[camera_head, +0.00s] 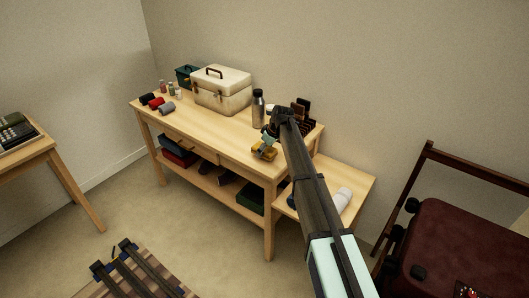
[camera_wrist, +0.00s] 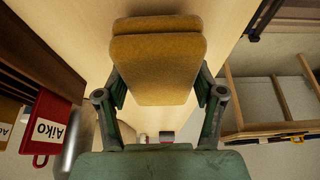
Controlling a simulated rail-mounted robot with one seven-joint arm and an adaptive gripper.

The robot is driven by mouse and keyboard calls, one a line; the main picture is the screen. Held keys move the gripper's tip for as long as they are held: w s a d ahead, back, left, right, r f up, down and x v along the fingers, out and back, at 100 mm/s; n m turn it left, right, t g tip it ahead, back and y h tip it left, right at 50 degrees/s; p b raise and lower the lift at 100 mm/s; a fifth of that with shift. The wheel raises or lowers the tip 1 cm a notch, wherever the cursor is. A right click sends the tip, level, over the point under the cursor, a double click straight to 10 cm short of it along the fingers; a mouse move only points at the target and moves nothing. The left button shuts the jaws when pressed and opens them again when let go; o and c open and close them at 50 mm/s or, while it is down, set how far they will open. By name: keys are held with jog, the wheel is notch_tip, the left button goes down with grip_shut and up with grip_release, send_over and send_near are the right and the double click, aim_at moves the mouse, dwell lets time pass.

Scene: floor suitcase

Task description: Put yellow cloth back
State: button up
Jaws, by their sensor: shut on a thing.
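The yellow cloth (camera_wrist: 158,65) is a folded, mustard-coloured pad between my two green fingers in the wrist view. My gripper (camera_wrist: 160,88) is shut on its sides. In the head view the cloth (camera_head: 263,152) shows below my gripper (camera_head: 268,137), over the right part of the wooden workbench (camera_head: 205,126), near its front edge. I cannot tell whether the cloth touches the bench top. Rolled cloths in black (camera_head: 148,99), red (camera_head: 156,103) and grey (camera_head: 167,109) lie at the bench's left end.
A steel flask (camera_head: 258,108) and a dark rack (camera_head: 305,118) stand close to my gripper. A cream toolbox (camera_head: 221,91) stands further left. A red tag reading "Aiko" (camera_wrist: 46,127) hangs at left in the wrist view. The bench's front middle is clear.

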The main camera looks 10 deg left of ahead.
jog(key=shift+f, duration=0.8)
jog(key=shift+f, duration=0.2)
jog(key=o, duration=1.1)
jog(key=b+v, duration=0.1)
jog(key=v, duration=1.1)
jog(key=shift+r, duration=0.25)
